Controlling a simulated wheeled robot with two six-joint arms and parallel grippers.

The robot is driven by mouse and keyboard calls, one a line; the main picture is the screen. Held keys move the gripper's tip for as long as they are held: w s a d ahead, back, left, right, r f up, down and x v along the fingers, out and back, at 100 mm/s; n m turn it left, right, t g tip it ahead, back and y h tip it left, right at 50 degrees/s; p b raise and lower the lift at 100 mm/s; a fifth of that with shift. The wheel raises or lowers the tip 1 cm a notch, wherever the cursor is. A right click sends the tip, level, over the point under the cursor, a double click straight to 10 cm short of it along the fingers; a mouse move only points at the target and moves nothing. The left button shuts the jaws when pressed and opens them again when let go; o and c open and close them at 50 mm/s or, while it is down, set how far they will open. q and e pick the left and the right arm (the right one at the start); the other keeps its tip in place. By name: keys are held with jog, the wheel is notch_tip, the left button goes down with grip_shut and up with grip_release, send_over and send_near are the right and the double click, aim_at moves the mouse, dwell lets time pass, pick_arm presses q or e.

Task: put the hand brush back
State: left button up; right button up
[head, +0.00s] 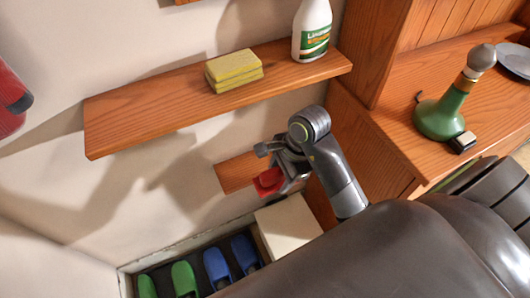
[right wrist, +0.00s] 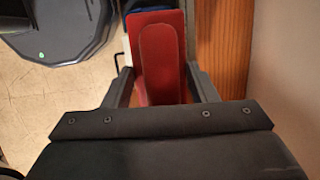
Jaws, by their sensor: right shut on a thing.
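The red hand brush (head: 267,182) is held in my right gripper (head: 283,172), in front of a small wooden shelf (head: 232,174) on the wall. In the right wrist view the brush (right wrist: 160,55) shows as a flat red body with a rounded red handle, and the fingers of the gripper (right wrist: 162,88) close on its two sides. Its bristles cannot be made out. Whether the brush touches the small shelf cannot be told. My left gripper is not in view.
A long wooden shelf (head: 140,115) above holds yellow sponges (head: 234,70) and a white bottle (head: 312,30). Below are a white box (head: 288,226) and green and blue shoes (head: 216,264) in a tray. A cabinet (head: 400,130) with a green bottle (head: 440,116) stands right.

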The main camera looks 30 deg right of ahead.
jog(key=w, duration=1.2)
jog(key=f, duration=0.6)
jog(key=shift+w+d+f, duration=0.15)
jog(key=shift+d+f, duration=0.25)
jog(key=shift+w+f, duration=0.25)
jog(key=shift+f, duration=0.2)
jog(key=o, duration=1.3)
jog(key=shift+c, duration=0.2)
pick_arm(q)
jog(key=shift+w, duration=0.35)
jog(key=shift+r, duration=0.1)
pick_arm(e)
jog(key=shift+r, duration=0.1)
